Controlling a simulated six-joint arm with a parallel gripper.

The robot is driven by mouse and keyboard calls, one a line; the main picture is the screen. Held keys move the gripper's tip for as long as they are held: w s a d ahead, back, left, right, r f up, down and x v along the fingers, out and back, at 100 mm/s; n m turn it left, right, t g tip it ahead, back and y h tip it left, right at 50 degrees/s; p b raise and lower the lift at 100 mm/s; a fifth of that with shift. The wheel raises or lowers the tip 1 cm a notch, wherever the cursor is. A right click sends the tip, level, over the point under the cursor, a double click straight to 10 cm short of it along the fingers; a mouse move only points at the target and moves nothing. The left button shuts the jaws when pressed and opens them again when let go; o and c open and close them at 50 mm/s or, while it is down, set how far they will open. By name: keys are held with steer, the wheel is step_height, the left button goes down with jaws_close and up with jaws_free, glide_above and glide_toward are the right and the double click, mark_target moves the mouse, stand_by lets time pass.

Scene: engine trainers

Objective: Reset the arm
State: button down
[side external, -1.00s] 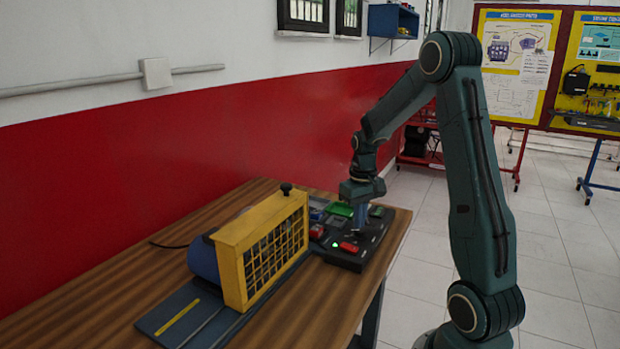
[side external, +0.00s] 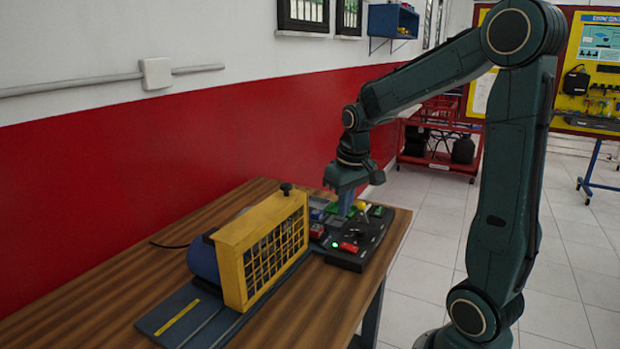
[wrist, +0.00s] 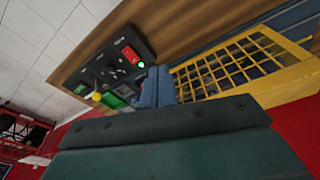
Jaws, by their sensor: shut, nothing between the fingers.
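My gripper (side external: 345,205) hangs pointing down over the far part of the black control panel (side external: 345,262). Its fingers are shut with nothing between them. In the wrist view my gripper (wrist: 157,88) shows as blue fingers in front of the panel (wrist: 88,62). The panel carries a red switch (side external: 348,246), a green glowing light (side external: 334,245) and a yellow-knobbed lever (side external: 362,205). The yellow knob also shows in the wrist view (wrist: 97,97), beside the fingers. I cannot tell whether the fingertips touch anything.
A yellow grid guard (side external: 262,245) with a blue machine (side external: 203,258) behind it stands left of the panel on the wooden table (side external: 100,290). A red wall (side external: 150,150) runs behind the table. The floor to the right is open.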

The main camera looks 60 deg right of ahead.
steer(key=s+a+r+n+t, duration=0.2)
steer(key=s+a+r, duration=0.1)
steer(key=s+a, duration=0.3)
steer(key=s+a+r+n+t, duration=0.2)
steer(key=s+a, duration=0.4)
steer(key=a, duration=0.4)
steer(key=shift+a+r+y, duration=0.3)
steer(key=shift+r+y, duration=0.1)
steer(key=shift+r, duration=0.35)
